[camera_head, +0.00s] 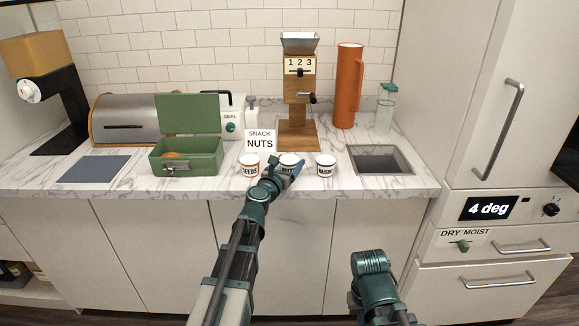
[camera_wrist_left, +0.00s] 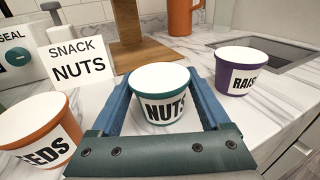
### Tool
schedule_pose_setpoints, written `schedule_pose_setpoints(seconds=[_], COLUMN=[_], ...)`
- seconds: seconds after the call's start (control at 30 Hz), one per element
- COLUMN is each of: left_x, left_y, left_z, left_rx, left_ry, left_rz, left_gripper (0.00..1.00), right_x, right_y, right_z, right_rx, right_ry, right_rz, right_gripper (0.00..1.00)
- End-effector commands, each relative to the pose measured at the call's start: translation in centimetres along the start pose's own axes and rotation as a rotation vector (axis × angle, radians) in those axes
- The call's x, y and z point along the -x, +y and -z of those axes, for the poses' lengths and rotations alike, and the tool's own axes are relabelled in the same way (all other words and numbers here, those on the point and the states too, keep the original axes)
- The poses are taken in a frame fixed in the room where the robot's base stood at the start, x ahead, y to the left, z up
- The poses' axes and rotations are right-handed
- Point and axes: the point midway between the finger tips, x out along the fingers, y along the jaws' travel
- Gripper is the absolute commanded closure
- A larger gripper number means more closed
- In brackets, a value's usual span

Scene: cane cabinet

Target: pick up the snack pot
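The snack pot labelled NUTS (camera_head: 289,158) stands upright on the marble counter, in the middle of a row of three; it has a white top and teal rim. In the left wrist view, the NUTS pot (camera_wrist_left: 160,90) is between the two blue fingers of my left gripper (camera_wrist_left: 160,100). The fingers are spread on either side of it, with narrow gaps beside its lower body. A white sign (camera_head: 260,141) behind reads SNACK NUTS. My left gripper (camera_head: 287,167) partly covers the pot in the head view. My right gripper is not visible.
An orange SEEDS pot (camera_head: 249,166) stands left of the NUTS pot, a purple RAISINS pot (camera_head: 325,166) right. Behind is a wooden dispenser (camera_head: 299,95). A green open box (camera_head: 187,155) is left; a sink (camera_head: 380,160) is right. The counter front edge is close.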

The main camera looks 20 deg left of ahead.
Motion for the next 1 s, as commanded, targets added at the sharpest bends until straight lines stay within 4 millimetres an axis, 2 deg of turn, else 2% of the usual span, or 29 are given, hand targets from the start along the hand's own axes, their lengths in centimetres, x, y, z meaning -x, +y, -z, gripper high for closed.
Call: schedule_pose_setpoints(seconds=[0.03, 0.23, 0.67, 1.0], left_x=[0.0, 0.0, 0.0, 0.2], left_y=[0.0, 0.0, 0.1, 0.4], left_z=[0.0, 0.0, -0.7, -4.2], left_rx=[0.0, 0.0, 0.0, 0.001], left_ry=[0.0, 0.0, 0.0, 0.0], left_rz=[0.0, 0.0, 0.0, 0.004], left_gripper=[0.43, 0.79, 0.79, 0.8], right_x=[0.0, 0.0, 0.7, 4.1], right_y=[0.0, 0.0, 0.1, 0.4], right_z=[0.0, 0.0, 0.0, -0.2], right_rx=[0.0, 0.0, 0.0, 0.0], right_ry=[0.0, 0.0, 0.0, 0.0], right_rz=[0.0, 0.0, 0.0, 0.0], right_gripper=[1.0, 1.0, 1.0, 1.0])
